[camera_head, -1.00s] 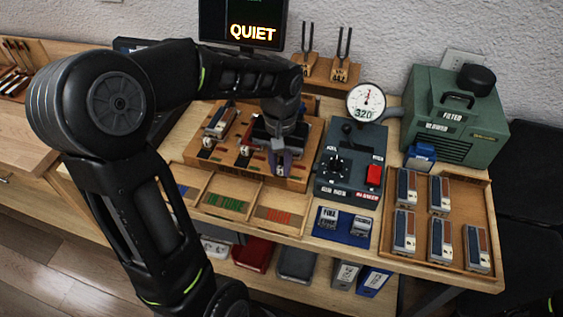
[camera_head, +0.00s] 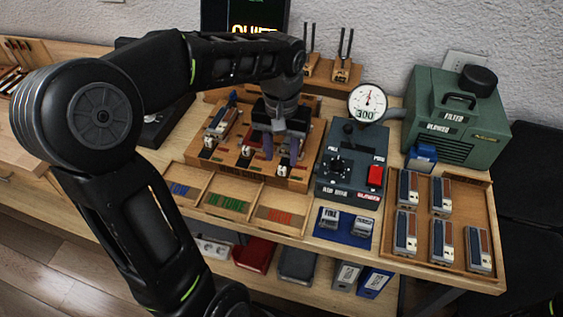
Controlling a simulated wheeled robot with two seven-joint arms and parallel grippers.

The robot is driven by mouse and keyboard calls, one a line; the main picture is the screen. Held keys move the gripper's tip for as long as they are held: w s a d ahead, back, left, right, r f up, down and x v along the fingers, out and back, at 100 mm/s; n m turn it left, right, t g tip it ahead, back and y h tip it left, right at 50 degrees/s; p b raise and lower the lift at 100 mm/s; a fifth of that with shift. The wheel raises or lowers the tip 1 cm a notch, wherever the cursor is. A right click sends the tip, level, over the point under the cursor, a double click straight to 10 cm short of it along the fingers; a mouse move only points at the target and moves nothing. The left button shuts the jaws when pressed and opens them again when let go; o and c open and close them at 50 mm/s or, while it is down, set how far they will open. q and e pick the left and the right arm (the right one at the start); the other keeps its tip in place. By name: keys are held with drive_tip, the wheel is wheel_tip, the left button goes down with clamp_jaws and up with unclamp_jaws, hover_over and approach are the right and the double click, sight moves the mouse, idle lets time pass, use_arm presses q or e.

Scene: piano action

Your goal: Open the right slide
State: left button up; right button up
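The wooden action board (camera_head: 217,167) stands on the bench with several small slides along its front edge. The right slide (camera_head: 284,163) shows its pale front end at the board's right. The rest of it is hidden by my gripper. My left gripper (camera_head: 281,151) hangs over the right part of the board, its two fingers pointing down and spread apart, with nothing seen between them. I cannot tell whether a finger touches the slide. The middle slide (camera_head: 247,152) and left slide (camera_head: 209,142) show farther left. My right gripper is not in view.
A gauge (camera_head: 367,102) reading about 300 stands above a dark control box (camera_head: 340,189) with a red button, right of the board. A green blower (camera_head: 458,115) is farther right. Labelled trays (camera_head: 230,204) lie in front. A wooden tray (camera_head: 455,262) holds several small blocks.

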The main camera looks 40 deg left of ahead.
use_arm(q)
drive_tip(key=shift+r, duration=1.6)
